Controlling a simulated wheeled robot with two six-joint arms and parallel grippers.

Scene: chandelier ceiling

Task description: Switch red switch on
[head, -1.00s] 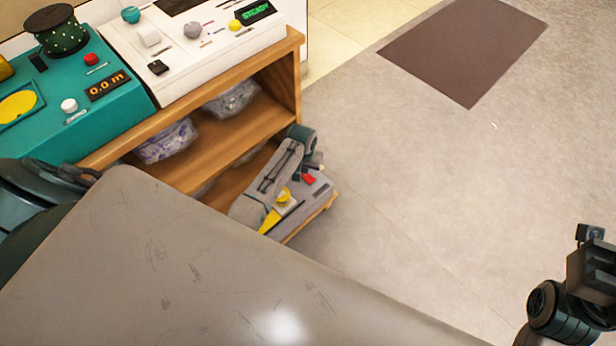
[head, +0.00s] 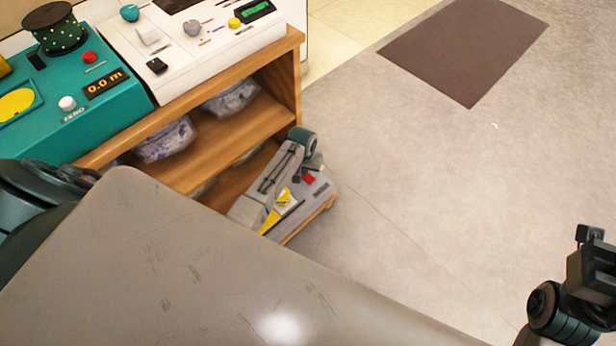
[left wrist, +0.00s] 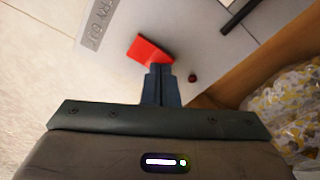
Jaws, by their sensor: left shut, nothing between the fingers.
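The red switch (left wrist: 150,50) is a red rocker on a light grey panel, seen large in the left wrist view. It also shows small in the head view (head: 309,179), on the grey device on the low shelf. My left gripper (left wrist: 158,70) is shut and empty, its dark fingertips at the switch's lower edge. Whether they touch it I cannot tell. In the head view my left gripper (head: 304,172) is small beside the switch, partly hidden by my arm. My right gripper (head: 591,262) is at the right edge; its fingers are unclear.
The grey device (head: 321,190) sits at the open end of the wooden shelf unit (head: 240,135). Bagged items (head: 166,140) lie on the shelf. A teal console (head: 115,65) and a white console (head: 215,45) stand on top. Floor to the right is clear, with a brown mat (head: 465,50).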

